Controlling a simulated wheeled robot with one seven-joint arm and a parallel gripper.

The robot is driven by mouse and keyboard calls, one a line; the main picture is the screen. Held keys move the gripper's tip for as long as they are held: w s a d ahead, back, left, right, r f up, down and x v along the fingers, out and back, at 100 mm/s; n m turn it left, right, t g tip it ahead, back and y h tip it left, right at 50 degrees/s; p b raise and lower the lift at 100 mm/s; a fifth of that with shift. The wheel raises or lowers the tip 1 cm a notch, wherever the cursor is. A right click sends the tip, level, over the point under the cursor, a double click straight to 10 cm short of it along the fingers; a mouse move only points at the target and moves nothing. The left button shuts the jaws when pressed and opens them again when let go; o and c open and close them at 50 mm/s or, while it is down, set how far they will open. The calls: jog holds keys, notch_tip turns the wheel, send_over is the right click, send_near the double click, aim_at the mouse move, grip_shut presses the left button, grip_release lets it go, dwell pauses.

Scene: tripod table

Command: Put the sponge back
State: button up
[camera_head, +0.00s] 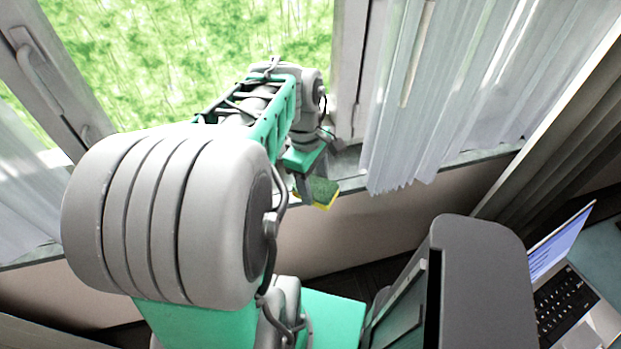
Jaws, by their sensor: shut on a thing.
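A green and yellow sponge (323,193) shows in the head view, just right of the picture's middle. My gripper (309,190) is shut on it and holds it in front of the wall below the window, near the sill's edge. The sponge looks tilted, with its yellow side low and its green side up. My own arm hides part of the gripper, and the far finger is hard to make out.
A window sill (350,161) runs behind the gripper, below a window with greenery outside. White curtains (440,90) hang at the right, close to my gripper. A laptop (565,290) is at the lower right.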

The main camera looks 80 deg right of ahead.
jog(key=w+d+f, duration=0.1)
jog(key=d+f, duration=0.1)
jog(key=d, duration=0.1)
jog(key=w+d+f+p, duration=0.1)
jog(key=d+f, duration=0.2)
jog(key=w+d+f, duration=0.1)
jog(key=d+f, duration=0.2)
jog(key=shift+w+d, duration=0.3)
jog(key=f, duration=0.1)
jog(key=f+p, duration=0.1)
jog(key=f, duration=0.1)
jog(key=shift+d+f, duration=0.2)
jog(key=shift+f, duration=0.05)
jog(key=o, duration=1.2)
